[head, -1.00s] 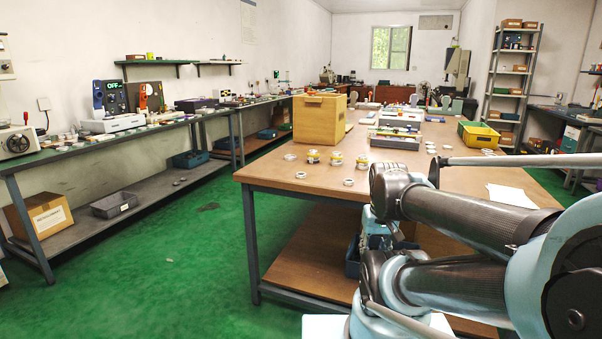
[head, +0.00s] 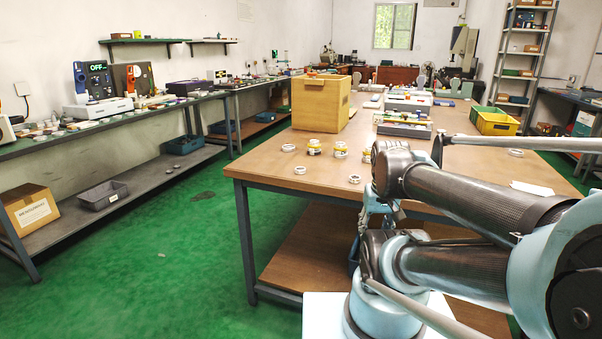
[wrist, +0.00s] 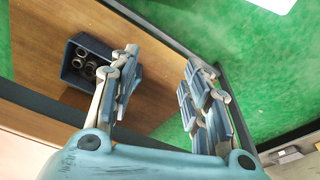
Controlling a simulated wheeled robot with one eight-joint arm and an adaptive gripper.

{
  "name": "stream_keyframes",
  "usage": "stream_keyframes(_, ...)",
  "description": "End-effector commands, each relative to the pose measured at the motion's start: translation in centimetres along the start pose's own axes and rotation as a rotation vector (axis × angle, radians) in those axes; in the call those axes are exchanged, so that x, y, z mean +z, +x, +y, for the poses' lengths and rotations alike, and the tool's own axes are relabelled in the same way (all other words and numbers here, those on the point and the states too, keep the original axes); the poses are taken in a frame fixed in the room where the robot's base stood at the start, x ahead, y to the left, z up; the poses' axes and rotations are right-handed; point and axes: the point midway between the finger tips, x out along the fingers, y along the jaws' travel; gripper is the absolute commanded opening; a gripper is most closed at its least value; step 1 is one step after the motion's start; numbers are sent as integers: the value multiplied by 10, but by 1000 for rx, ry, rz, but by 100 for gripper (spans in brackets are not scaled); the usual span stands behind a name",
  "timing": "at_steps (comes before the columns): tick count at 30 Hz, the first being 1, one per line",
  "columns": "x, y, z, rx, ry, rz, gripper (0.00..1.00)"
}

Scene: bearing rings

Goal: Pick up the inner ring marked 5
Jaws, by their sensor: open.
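Several pale rings stand near the front left edge of the big wooden table (head: 262,160) in the head view. One flat ring (head: 288,147) lies at the left, another ring (head: 300,170) nearer the edge, and a third ring (head: 354,179) to the right. Between them are two short ring stacks with yellow bands, a left stack (head: 313,147) and a right stack (head: 340,150). No number is legible, so I cannot tell which is marked 5. My gripper (wrist: 160,77) is open and empty in the wrist view, away from these rings. In the head view it is largely hidden by my arm.
A wooden box (head: 318,105) stands behind the rings. Grey trays (head: 404,131) and a yellow bin (head: 495,122) are farther back. In the wrist view, a blue bin (wrist: 72,72) with dark cylindrical parts sits on brown board.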

Motion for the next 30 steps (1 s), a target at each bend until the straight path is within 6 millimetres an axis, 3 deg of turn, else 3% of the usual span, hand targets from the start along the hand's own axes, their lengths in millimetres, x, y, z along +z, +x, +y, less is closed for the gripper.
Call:
stream_keyframes(3, -2, -10, -2, -2, -50, 0, 57)
stream_keyframes(8, -34, -40, -11, -11, -240, -16, 57)
stream_keyframes(18, -133, -110, -44, -48, -809, -57, 57)
stream_keyframes(30, -252, -162, -109, -115, -1477, -91, 57)
